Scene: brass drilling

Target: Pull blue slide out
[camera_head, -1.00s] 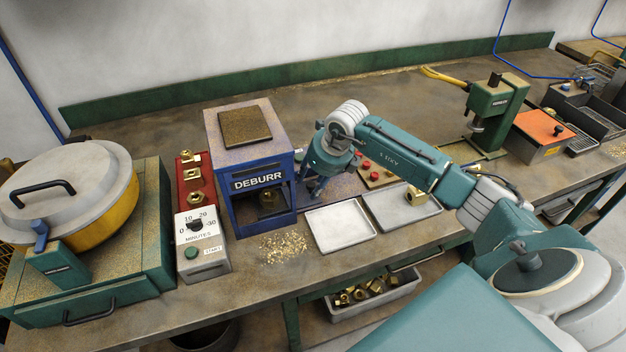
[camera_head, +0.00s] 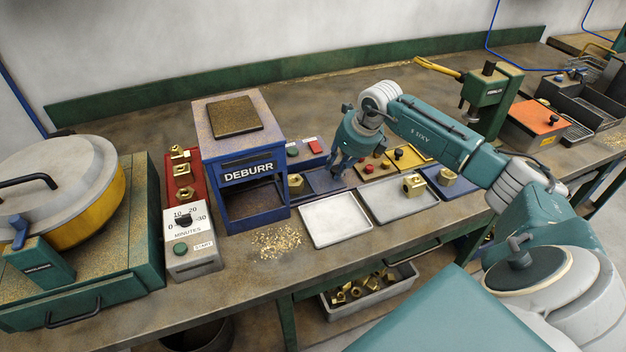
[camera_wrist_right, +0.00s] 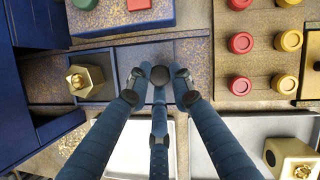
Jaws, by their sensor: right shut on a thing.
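The blue slide (camera_head: 318,182) extends from the right side of the blue DEBURR box (camera_head: 238,140). A brass nut (camera_head: 296,184) sits on the slide just outside the box; it also shows in the wrist view (camera_wrist_right: 85,80). The box's front opening (camera_head: 258,203) looks empty. My right gripper (camera_head: 340,173) is at the slide's right end. In the wrist view its fingers (camera_wrist_right: 160,82) close around a small dark knob on the slide (camera_wrist_right: 128,72); the fingertips hide most of the knob. My left gripper is not in view.
A blue button box (camera_head: 308,150) stands behind the slide. Two pale trays (camera_head: 335,220) (camera_head: 385,205) lie in front, the right one with a brass part (camera_head: 414,184). A button panel (camera_head: 375,168) stands to the right, close to my gripper.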

